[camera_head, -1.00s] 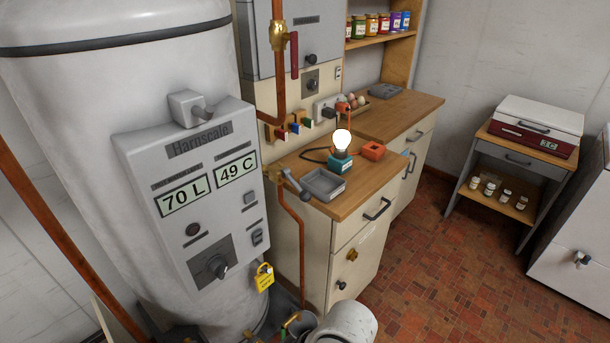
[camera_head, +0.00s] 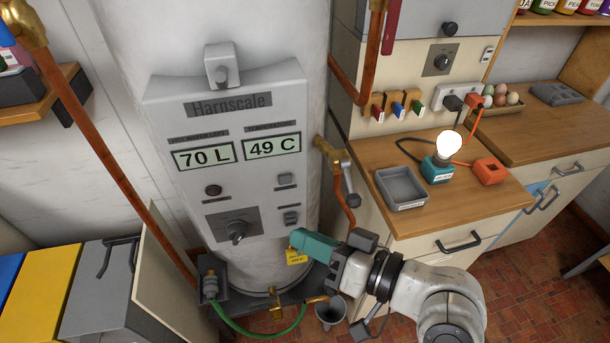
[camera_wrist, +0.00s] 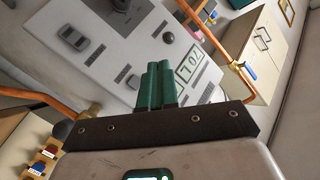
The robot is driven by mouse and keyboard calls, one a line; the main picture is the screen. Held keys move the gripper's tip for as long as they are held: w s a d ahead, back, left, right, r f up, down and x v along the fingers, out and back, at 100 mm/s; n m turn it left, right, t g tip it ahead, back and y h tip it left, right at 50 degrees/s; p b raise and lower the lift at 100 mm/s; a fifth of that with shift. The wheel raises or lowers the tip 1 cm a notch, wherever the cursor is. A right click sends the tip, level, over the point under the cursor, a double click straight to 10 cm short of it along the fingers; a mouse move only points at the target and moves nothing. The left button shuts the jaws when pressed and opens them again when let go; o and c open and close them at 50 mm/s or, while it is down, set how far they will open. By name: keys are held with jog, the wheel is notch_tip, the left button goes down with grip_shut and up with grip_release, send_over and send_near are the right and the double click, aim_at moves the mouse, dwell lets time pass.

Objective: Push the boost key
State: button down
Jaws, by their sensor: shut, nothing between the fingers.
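The white boiler's grey control panel (camera_head: 160,115) reads 70 L and 49 C. A small square grey key (camera_head: 285,180) sits below the 49 C display, above a rocker switch (camera_head: 291,217). The labels are too small to read, so I cannot confirm which is the boost key. My gripper (camera_head: 298,240) has its teal fingers together and empty, below the rocker switch, near the panel's lower right. In the wrist view the fingers (camera_wrist: 157,70) point toward the panel; the square key (camera_wrist: 133,82) is just left of them, partly hidden, and the rocker switch (camera_wrist: 75,38) is farther left.
The panel also bears a dark round lamp (camera_head: 213,190) and a dial (camera_head: 237,230). A yellow tag (camera_head: 296,257) hangs behind my gripper. A copper pipe and valve lever (camera_head: 350,180) stand to the right. A wooden counter (camera_head: 420,215) holds a grey tray (camera_head: 402,188) and lit bulb (camera_head: 450,146).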

jog(key=shift+w, duration=0.1)
jog(key=w+a+b, duration=0.1)
jog(key=w+a, duration=0.1)
jog(key=w, duration=0.6)
jog(key=shift+a, duration=0.25)
jog(key=shift+w, duration=0.2)
dwell(1.9)
jog(key=shift+w+a, duration=0.1)
jog(key=shift+w, duration=0.2)
jog(key=shift+w+a, duration=0.15)
jog(key=shift+w, duration=0.25)
dwell(0.7)
jog(key=shift+s, duration=0.1)
jog(key=shift+s+d, duration=0.25)
jog(key=shift+s, duration=0.45)
jog(key=shift+s+d+p, duration=0.15)
jog(key=shift+s+d, duration=0.1)
jog(key=shift+s, duration=0.55)
jog(key=shift+s+d+p, duration=0.2)
jog(key=shift+s, duration=0.6)
jog(key=shift+s+d+p, duration=0.15)
jog(key=shift+s+d, duration=0.1)
jog(key=shift+s, duration=0.55)
